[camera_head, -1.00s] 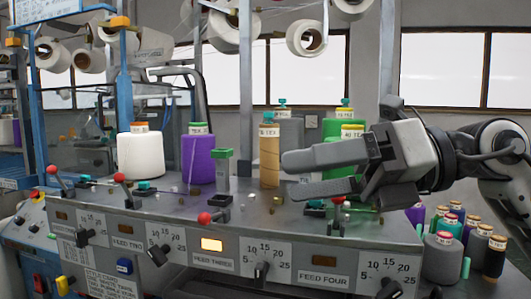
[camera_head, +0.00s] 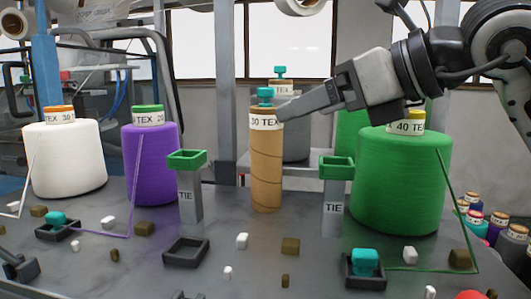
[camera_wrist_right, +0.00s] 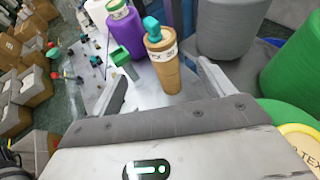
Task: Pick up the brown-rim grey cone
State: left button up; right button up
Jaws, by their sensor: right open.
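A grey cone with a brownish rim (camera_head: 512,252) stands low at the right edge of the head view, partly cut off, among other cones. My right gripper (camera_head: 296,108) reaches in from the right, far from that cone. Its fingertip is at the upper label of a bare brown tube with a teal cap (camera_head: 266,170); I cannot tell whether they touch. In the right wrist view, the open fingers (camera_wrist_right: 162,76) appear either side of the tube (camera_wrist_right: 166,72), with nothing gripped.
A white cone (camera_head: 64,160) and purple cone (camera_head: 150,165) stand left of the tube, a large green cone (camera_head: 402,180) right. Another grey cone (camera_head: 295,140) stands behind it. Two green-topped TIE posts (camera_head: 190,195) flank the tube. Small blocks and square holders dot the metal top.

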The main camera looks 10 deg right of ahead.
aim_at(275, 123)
jog(key=p+x, duration=0.2)
jog(key=x, duration=0.5)
jog(key=shift+w+r, duration=0.1)
jog(key=shift+w, duration=0.1)
jog(key=shift+w+a+f+p, duration=0.25)
jog(key=shift+w+f+p, duration=0.05)
jog(key=shift+w+f, duration=0.1)
pick_arm(q)
jog(key=shift+w+a+r, duration=0.15)
jog(key=shift+r, duration=0.3)
jog(key=shift+w+a+r, duration=0.15)
jog(key=shift+r, duration=0.25)
pick_arm(e)
jog(key=shift+r, duration=0.1)
jog(key=c, duration=1.3)
